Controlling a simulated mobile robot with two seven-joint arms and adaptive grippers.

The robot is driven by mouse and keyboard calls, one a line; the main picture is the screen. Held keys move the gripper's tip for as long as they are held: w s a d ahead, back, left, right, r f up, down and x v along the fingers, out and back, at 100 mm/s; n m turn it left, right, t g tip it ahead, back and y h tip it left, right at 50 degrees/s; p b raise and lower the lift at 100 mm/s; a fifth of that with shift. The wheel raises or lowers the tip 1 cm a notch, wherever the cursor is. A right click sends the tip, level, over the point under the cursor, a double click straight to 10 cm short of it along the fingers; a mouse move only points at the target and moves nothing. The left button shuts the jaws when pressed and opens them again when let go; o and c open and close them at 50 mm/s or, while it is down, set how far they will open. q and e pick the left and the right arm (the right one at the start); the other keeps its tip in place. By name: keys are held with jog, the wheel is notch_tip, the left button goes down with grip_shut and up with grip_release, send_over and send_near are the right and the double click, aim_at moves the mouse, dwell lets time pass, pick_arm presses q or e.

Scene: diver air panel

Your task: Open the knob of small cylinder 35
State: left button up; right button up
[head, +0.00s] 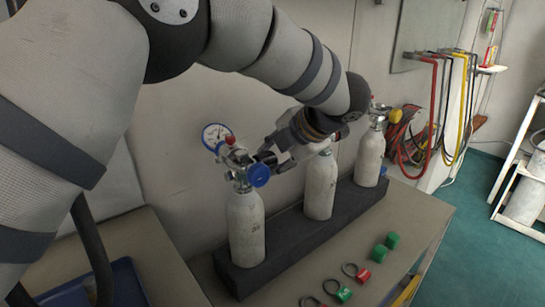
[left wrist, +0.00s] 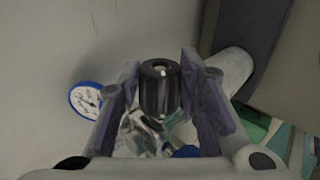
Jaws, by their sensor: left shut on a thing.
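Three white cylinders stand upright in a dark block: a left one (head: 246,230), a middle one (head: 320,188) and a right one (head: 369,158). I cannot read a number 35 on any of them. The left one's valve carries a gauge (head: 214,136), a small red cap (head: 230,139) and a blue knob (head: 259,175). My left gripper (head: 268,158) is at this valve, coming from the right. In the left wrist view its fingers (left wrist: 160,100) are shut on a black knob (left wrist: 159,88), one on each side. The right gripper is not in view.
The dark block (head: 290,242) sits on a bench against the wall. Green and red caps (head: 343,294) with rings lie in front of it. A blue tray (head: 128,284) is at lower left. Red, black and yellow hoses (head: 434,110) hang at the right.

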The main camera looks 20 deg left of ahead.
aim_at(274, 157)
pick_arm(q)
jog(key=shift+s+d+t+y+p, duration=0.1)
jog(key=shift+t+y+p, duration=0.25)
jog(key=shift+t+y, duration=0.4)
jog(key=shift+d+f+t+y, duration=0.15)
jog(key=shift+t+y, duration=0.3)
jog(key=shift+y, duration=0.6)
jog(key=shift+a+f+t+y, duration=0.15)
jog(key=shift+t+y, duration=0.25)
jog(key=shift+y, duration=0.6)
jog(key=shift+d, duration=0.1)
jog(key=o, duration=1.2)
notch_tip(274, 157, up, 10)
jog(key=shift+r, duration=0.1)
